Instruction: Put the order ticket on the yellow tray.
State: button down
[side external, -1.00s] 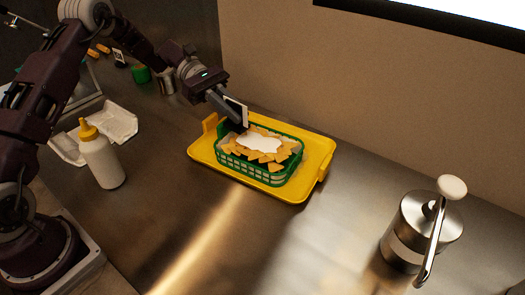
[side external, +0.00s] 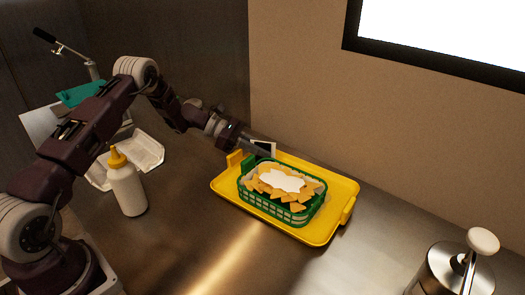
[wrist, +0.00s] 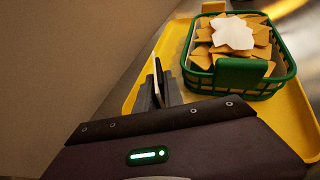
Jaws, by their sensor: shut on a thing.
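The order ticket (side external: 264,147) is a small white card with a dark patch. My gripper (side external: 256,151) is shut on it at the back left end of the yellow tray (side external: 350,187). In the wrist view the ticket (wrist: 158,78) shows nearly edge-on between my fingers (wrist: 160,93), over or beside the tray (wrist: 128,98). I cannot tell whether the ticket touches the tray. A green basket (side external: 244,187) of chips with a white topping stands on the tray, just in front of the ticket. The basket (wrist: 285,75) is right of my fingers in the wrist view.
A white squeeze bottle (side external: 127,190) with a yellow cap and an open white container (side external: 143,152) stand on the left. A metal grinder (side external: 450,270) stands at the front right. A wall (side external: 300,90) rises behind the tray. The steel counter in front of the tray is clear.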

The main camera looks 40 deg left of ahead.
jog(key=c, duration=1.7)
grip_release()
jog(key=shift+c, duration=0.2)
